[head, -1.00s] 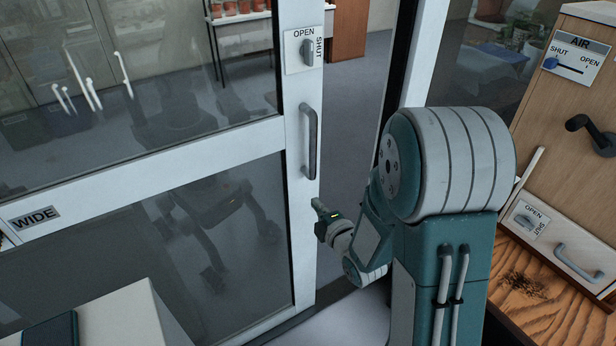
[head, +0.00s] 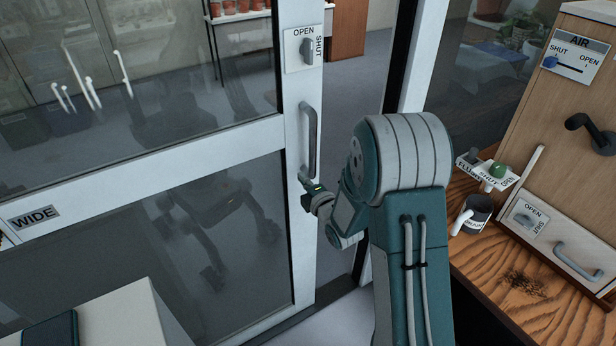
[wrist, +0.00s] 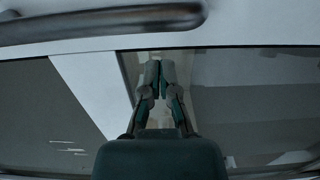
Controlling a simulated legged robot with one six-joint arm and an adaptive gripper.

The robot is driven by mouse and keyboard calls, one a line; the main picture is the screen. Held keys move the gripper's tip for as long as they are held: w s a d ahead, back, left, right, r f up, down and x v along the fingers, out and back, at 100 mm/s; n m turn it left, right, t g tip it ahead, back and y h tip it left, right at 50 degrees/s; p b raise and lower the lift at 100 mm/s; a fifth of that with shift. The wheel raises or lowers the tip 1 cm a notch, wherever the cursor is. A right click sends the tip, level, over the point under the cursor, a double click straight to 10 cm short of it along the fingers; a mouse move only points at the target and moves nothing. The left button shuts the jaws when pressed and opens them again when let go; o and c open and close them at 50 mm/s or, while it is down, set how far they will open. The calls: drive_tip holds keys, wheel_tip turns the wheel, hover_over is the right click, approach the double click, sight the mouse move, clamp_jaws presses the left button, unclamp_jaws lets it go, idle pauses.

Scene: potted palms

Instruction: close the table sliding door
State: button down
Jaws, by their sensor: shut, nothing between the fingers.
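A large glass sliding door (head: 300,240) with a white frame fills the left and middle of the head view. A gap shows between its right edge and the white post (head: 425,60), so it stands partly open. Its upright grey bar handle (head: 309,140) also runs across the top of the wrist view (wrist: 110,22). My gripper (head: 305,186) is shut and empty, just below the handle's lower end by the door's edge. In the wrist view its fingertips (wrist: 159,64) point toward the handle, apart from it. Whether they touch the door frame I cannot tell.
An OPEN/SHUT knob plate (head: 305,49) sits above the handle. At right, a wooden table (head: 530,290) bears a cabinet (head: 570,110) with a grey handle (head: 578,262), a dark mug (head: 475,213) and a small switch plate. A white box (head: 110,320) stands at lower left.

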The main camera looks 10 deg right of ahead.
drive_tip(key=shift+w+d, duration=0.4)
drive_tip(key=shift+d, duration=0.4)
drive_tip(key=shift+d, duration=0.15)
drive_tip(key=w+d, duration=0.4)
drive_tip(key=d, duration=0.7)
drive_tip(key=w+d, duration=0.3)
drive_tip(key=d, duration=0.9)
drive_tip(key=shift+w+d, duration=0.3)
drive_tip(key=shift+w, duration=0.05)
drive_tip(key=shift+a, duration=0.1)
